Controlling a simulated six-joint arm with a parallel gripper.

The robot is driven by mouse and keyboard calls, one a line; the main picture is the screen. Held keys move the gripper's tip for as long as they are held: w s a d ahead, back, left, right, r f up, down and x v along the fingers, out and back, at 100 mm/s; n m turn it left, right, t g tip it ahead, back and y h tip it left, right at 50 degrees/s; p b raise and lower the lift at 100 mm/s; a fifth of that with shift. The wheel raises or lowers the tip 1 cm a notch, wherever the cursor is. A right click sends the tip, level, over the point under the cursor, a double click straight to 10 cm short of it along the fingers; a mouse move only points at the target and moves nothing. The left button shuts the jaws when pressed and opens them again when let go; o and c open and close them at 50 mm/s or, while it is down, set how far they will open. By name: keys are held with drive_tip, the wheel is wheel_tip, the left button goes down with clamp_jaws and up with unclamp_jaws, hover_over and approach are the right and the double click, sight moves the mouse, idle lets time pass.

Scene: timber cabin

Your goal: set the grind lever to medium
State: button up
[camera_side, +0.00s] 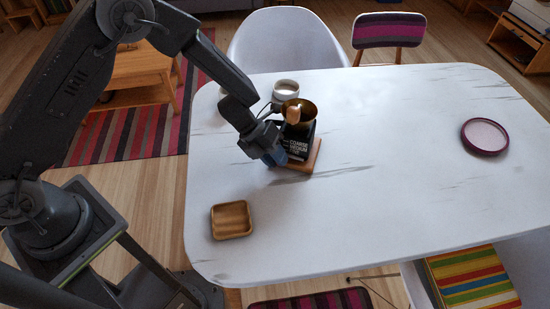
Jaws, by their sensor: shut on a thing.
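A black coffee grinder (299,146) stands on a wooden board (313,160) on the white table. Its front carries white lettering that reads as coarse, medium and fine, one above another. A brass-coloured hopper (305,107) with a pale wooden knob (293,116) sits on top. My gripper (279,157) is at the left side of the grinder, low down beside the lettering, and is shut on the grind lever. The lever itself is hidden by the gripper, so I cannot tell which word it is level with.
A white cup (285,90) stands just behind the grinder. A small wooden tray (232,220) lies near the table's left front, and a round purple-rimmed dish (484,137) at the right. The marble-patterned table (400,200) is clear between them. Chairs stand around it.

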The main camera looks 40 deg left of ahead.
idle(0.3)
drive_tip(key=o, duration=0.9)
drive_tip(key=v, duration=1.4)
drive_tip(key=shift+d, duration=0.15)
